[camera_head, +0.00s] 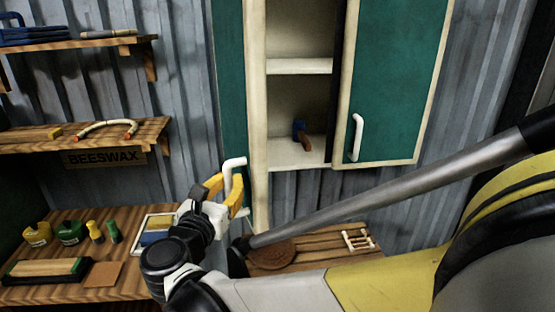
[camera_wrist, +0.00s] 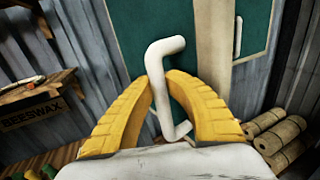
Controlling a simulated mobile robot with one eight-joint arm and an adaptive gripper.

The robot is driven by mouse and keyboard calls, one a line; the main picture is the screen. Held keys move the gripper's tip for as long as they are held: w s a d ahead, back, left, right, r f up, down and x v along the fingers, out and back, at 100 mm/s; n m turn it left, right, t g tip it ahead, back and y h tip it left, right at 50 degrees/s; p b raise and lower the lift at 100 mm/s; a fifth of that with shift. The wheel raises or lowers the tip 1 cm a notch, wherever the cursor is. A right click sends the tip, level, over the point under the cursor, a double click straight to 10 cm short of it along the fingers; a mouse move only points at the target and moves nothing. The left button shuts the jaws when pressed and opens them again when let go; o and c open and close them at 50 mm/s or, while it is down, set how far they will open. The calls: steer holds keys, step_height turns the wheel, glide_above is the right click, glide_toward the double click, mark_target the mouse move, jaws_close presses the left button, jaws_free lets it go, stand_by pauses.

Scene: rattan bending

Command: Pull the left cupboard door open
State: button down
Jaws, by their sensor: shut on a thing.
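The left cupboard door (camera_head: 231,70) is green with a cream edge and stands swung outward, seen at a steep angle. Its bent white handle (camera_head: 234,163) is near its lower part. My gripper (camera_head: 226,185) has yellow fingers and is shut on this handle. In the wrist view, the fingers of my gripper (camera_wrist: 166,82) close from both sides around the white handle (camera_wrist: 157,58), with the green left door (camera_wrist: 138,28) behind. The cupboard interior (camera_head: 300,95) shows cream shelves to the right of the door.
The right cupboard door (camera_head: 397,75) has its own white handle (camera_head: 357,137). A blue-headed tool (camera_head: 302,133) lies on the lower shelf. Wall shelves (camera_head: 90,136) are at left, above a wooden bench (camera_head: 135,283) with small bottles. Rolled bundles (camera_wrist: 280,135) show at right in the wrist view.

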steer(key=shift+s+a, duration=0.25)
steer(key=shift+a, duration=0.7)
